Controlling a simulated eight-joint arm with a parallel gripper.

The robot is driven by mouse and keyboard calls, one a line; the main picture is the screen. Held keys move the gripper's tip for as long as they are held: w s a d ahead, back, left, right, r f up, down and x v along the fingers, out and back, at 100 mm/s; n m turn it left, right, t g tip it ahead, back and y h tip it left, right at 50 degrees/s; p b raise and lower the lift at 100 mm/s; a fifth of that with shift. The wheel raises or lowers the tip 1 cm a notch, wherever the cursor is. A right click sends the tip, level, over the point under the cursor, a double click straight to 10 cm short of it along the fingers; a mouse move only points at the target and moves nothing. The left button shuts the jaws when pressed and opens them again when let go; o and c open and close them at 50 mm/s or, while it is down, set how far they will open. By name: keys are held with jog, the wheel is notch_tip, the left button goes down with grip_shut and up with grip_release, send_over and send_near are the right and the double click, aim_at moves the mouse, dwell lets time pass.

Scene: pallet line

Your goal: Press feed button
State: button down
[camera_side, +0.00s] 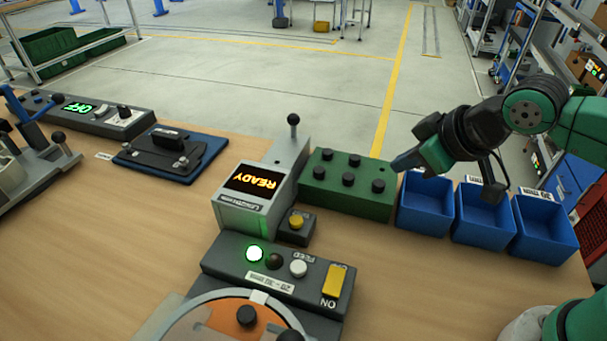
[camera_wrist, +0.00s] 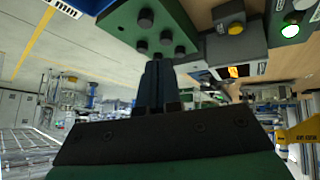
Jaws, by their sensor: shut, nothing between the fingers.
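The feed button appears to be the white round button (camera_side: 298,268) on the grey control panel (camera_side: 225,262), below a small label that seems to read FEED upside down. A lit green-white button (camera_side: 254,254) and a dark knob (camera_side: 274,261) sit left of it. The lit button also shows in the wrist view (camera_wrist: 290,30). A small dark box with a yellow button (camera_side: 296,222) stands behind the panel. My gripper (camera_side: 394,165) is shut and empty, at the right end of a green block, well right of and behind the panel. Its fingers (camera_wrist: 157,64) point toward that block in the wrist view.
The green block (camera_side: 345,200) with several black pegs lies between my gripper and the panel. A grey machine with a READY display (camera_side: 255,182) and upright lever (camera_side: 293,120) stands left of it. Blue bins (camera_side: 425,222) sit right. A yellow ON switch (camera_side: 335,281) is beside the white button.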

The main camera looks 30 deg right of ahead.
jog(key=s+d+m, duration=0.1)
jog(key=d+m, duration=0.3)
jog(key=d, duration=0.1)
jog(key=shift+s+d+r+g+h, duration=0.2)
jog(key=shift+s+d+g+h, duration=0.1)
jog(key=shift+s+d+h, duration=0.1)
notch_tip(320, 180, up, 6)
jog(key=f+n+g, duration=0.1)
jog(key=n+g, duration=0.6)
jog(key=n, duration=2)
send_over(297, 267)
jog(key=shift+r, duration=0.25)
notch_tip(297, 267, down, 14)
